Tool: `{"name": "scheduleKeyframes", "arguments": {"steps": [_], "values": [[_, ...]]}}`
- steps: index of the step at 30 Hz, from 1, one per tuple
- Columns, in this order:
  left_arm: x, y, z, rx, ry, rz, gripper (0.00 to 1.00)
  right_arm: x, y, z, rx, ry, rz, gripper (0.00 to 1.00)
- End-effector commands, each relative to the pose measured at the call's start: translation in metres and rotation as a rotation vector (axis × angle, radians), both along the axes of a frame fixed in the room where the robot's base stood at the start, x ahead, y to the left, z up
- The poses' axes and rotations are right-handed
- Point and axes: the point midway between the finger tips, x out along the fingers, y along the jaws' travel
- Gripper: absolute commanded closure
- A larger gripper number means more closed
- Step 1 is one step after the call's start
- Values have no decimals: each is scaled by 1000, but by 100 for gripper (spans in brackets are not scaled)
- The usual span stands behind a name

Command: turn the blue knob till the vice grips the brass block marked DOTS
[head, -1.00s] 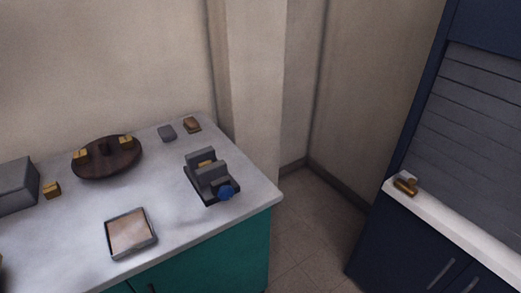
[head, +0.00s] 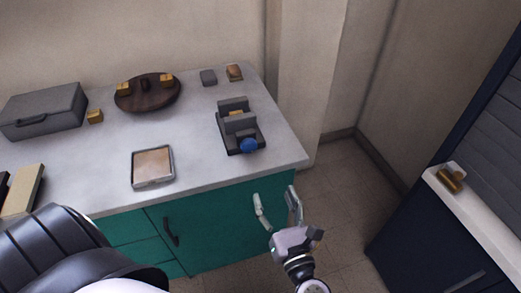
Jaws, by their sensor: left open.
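The dark grey vice (head: 229,138) stands near the right end of the worktop, with its blue knob (head: 249,146) at the front, facing me. A small brass block (head: 236,113) sits between its jaws. I cannot read a mark on it, nor tell whether the jaws touch it. My left gripper (head: 275,196) is open and empty, fingers pointing up in the picture, in front of the teal cabinet and below the knob, clear of it. My right gripper is not in view.
The pale worktop (head: 205,155) holds a round dark wooden stand (head: 147,104) with brass blocks, another brass block (head: 95,117), a grey case (head: 44,112) and a shallow tray (head: 134,172). A white ledge (head: 483,218) with a brass piece (head: 450,179) is at right.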

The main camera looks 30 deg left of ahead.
Motion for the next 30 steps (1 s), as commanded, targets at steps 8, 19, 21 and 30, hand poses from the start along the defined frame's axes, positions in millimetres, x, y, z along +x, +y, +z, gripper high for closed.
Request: {"name": "scheduleKeyframes", "arguments": {"steps": [8,19,21,30], "values": [[9,20,4,-66,-28,32,40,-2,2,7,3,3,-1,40],[62,82,6,-60,-28,30,40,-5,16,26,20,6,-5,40],[71,93,6,-59,-27,31,40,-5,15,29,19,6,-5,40],[102,129,3,-62,-26,30,40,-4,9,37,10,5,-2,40]]}}
